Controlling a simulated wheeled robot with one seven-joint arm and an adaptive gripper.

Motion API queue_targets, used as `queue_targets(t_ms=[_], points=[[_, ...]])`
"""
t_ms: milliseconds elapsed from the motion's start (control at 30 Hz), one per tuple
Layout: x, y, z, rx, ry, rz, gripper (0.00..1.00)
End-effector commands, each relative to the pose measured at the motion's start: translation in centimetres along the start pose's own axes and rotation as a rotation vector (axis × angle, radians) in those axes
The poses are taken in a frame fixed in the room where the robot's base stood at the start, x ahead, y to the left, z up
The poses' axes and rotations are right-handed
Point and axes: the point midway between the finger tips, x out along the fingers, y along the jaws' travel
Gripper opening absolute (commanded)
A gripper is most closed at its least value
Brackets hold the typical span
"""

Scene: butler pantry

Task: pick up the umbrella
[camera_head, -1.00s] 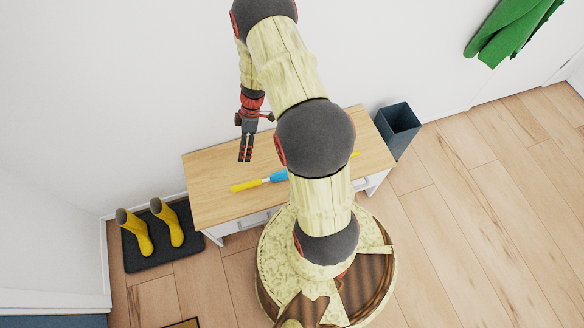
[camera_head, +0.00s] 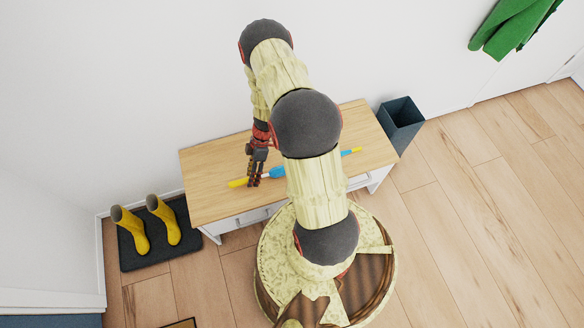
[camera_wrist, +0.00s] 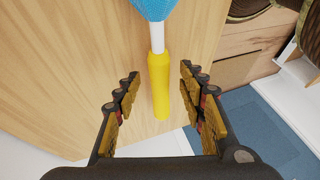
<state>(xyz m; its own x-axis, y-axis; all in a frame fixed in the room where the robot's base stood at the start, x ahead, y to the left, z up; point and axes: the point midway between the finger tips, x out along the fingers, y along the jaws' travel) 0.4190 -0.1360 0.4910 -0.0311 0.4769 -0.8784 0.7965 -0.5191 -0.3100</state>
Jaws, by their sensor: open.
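The umbrella (camera_head: 277,173) lies on the wooden bench top (camera_head: 215,165), with a blue middle and yellow ends; my arm hides part of it in the head view. My gripper (camera_head: 254,184) is over its left yellow end. In the wrist view, the yellow handle (camera_wrist: 159,85) lies between the two open fingers of my gripper (camera_wrist: 160,97), with a gap on each side. A white shaft joins the handle to the blue canopy (camera_wrist: 153,8) at the top. The fingers do not visibly touch the handle.
Yellow boots (camera_head: 148,225) stand on a dark mat (camera_head: 145,262) left of the bench. A dark blue bin (camera_head: 401,123) stands right of the bench. A green cloth (camera_head: 515,28) hangs on the wall. The bench top left of the umbrella is clear.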

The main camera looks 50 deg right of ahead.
Motion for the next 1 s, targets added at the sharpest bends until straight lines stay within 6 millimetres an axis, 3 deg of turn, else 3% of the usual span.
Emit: queue_targets(t_ms=[67,300,1000], points=[[0.76,0.05,0.02,-0.002,0.0,0.0,0.41],[0.7,0.03,-0.05,-0.001,0.0,0.001,0.39],[0.69,0.03,-0.04,-0.001,0.0,0.001,0.0]])
